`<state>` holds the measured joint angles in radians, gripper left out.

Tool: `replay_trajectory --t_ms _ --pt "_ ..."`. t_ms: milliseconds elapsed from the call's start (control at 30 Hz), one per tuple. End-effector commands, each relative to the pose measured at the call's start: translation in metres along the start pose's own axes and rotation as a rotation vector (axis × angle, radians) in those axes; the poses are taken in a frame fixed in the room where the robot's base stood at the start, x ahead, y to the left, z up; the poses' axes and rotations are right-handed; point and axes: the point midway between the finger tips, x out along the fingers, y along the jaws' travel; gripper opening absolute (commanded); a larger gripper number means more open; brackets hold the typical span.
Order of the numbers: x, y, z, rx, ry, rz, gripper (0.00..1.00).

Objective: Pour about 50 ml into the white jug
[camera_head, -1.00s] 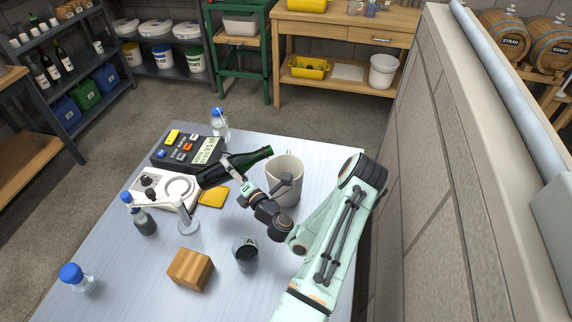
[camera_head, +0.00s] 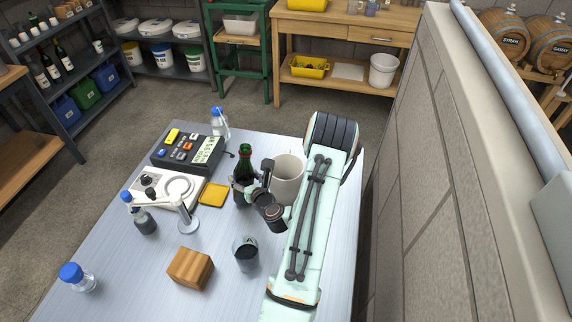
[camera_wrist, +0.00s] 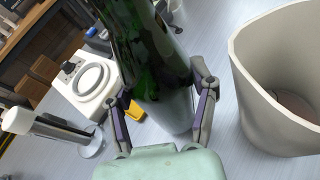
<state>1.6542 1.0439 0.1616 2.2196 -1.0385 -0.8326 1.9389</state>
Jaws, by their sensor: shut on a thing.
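The white jug (camera_head: 287,180) stands on the metal table, partly behind my arm. In the wrist view the jug (camera_wrist: 262,90) is at the right, and a little dark reddish area shows low inside it. A dark green bottle (camera_head: 245,165) stands about upright just left of the jug, apart from it. My gripper (camera_head: 246,189) is shut on the bottle's lower body. In the wrist view both fingers (camera_wrist: 160,98) lie on either side of the bottle (camera_wrist: 150,50). I cannot tell whether the bottle's base touches the table.
A stone wall (camera_head: 450,180) borders the right.

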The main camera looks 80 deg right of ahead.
Motion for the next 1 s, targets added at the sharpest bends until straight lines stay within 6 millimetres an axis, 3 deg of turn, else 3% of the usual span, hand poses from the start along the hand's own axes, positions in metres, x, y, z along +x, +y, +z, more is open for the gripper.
replay_trajectory --t_ms 267,1000 --pt "0.0009 -0.0016 -0.0009 -0.127 0.036 -0.053 0.17" --pt "0.0009 -0.0018 -0.0012 -0.130 0.038 -0.056 0.17"
